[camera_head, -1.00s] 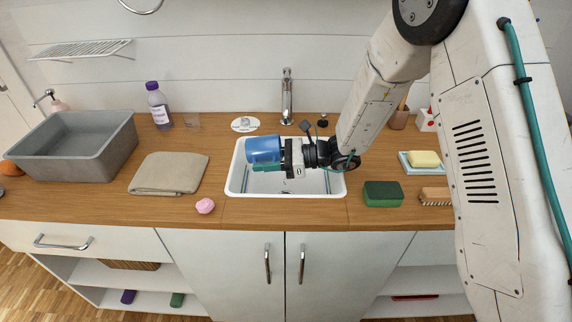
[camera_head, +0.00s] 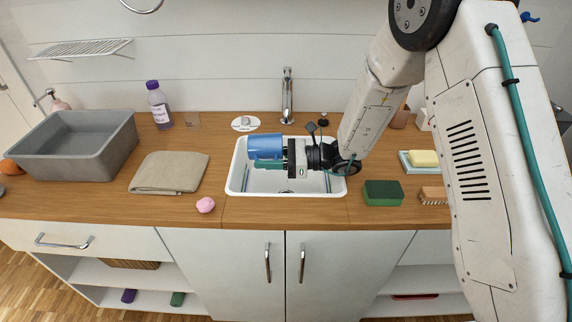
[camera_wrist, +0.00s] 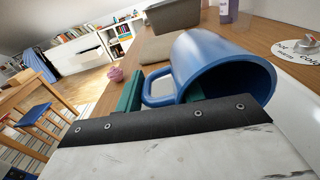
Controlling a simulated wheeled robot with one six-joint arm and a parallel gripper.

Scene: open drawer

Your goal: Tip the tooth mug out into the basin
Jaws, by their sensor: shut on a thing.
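The blue tooth mug (camera_head: 265,143) is held over the left part of the white basin (camera_head: 238,178). In the wrist view the mug (camera_wrist: 205,65) lies well over on its side, its open mouth facing right and towards the camera. The inside that shows looks plain blue, with no contents seen. My gripper (camera_wrist: 162,92) is shut on the mug at its handle, the green fingers on either side of it. In the head view my gripper (camera_head: 272,164) comes in from the right. Part of the basin floor is hidden behind it.
The tap (camera_head: 287,95) stands behind the basin. A grey tub (camera_head: 75,145), a folded cloth (camera_head: 168,173) and a pink ball-like thing (camera_head: 205,205) are to the left. A green sponge (camera_head: 383,192), a soap dish (camera_head: 420,168) and a brush (camera_head: 434,195) are to the right.

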